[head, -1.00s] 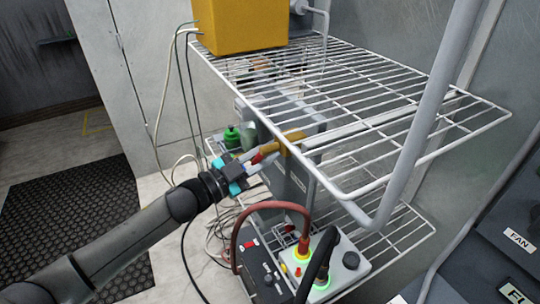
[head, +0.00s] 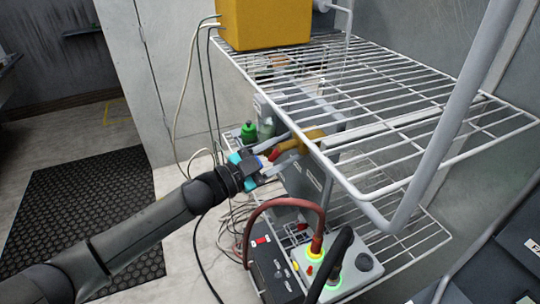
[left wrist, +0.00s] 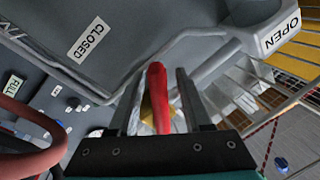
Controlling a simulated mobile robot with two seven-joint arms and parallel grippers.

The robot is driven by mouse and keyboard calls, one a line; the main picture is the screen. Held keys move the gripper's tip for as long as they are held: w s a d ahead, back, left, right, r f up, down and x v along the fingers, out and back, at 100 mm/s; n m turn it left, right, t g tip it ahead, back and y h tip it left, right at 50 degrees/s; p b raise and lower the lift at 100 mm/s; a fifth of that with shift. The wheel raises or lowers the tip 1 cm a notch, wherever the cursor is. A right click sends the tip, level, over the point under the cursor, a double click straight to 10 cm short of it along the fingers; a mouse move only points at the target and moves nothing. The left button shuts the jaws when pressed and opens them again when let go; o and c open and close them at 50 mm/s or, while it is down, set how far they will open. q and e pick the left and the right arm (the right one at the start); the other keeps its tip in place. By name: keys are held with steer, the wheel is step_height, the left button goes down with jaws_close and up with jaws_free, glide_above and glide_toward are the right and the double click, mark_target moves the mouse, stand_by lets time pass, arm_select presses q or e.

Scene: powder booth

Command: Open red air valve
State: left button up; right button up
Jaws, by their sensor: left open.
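The red air valve handle (left wrist: 158,95) is a red lever standing between my left gripper's two fingers in the left wrist view. In the head view a small red part of the handle (head: 274,155) shows beside the brass valve body (head: 302,142), under the upper wire shelf. My left gripper (head: 274,158) is open, with one finger on each side of the handle. I cannot tell whether either finger touches it. A CLOSED label (left wrist: 88,40) is at the left and an OPEN label (left wrist: 283,33) at the right in the wrist view. My right gripper is not in view.
The upper wire shelf (head: 400,110) hangs over the valve and carries a yellow box (head: 265,22). A thick grey pipe (head: 455,110) runs at the right. Below are a control box with red and black cables (head: 272,265) and a green-capped bottle (head: 249,132).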

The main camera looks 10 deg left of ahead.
arm_select(q)
steer(key=b+v, duration=0.1)
steer(key=v, duration=1.4)
steer(key=shift+b, duration=0.4)
steer(key=shift+r, duration=0.15)
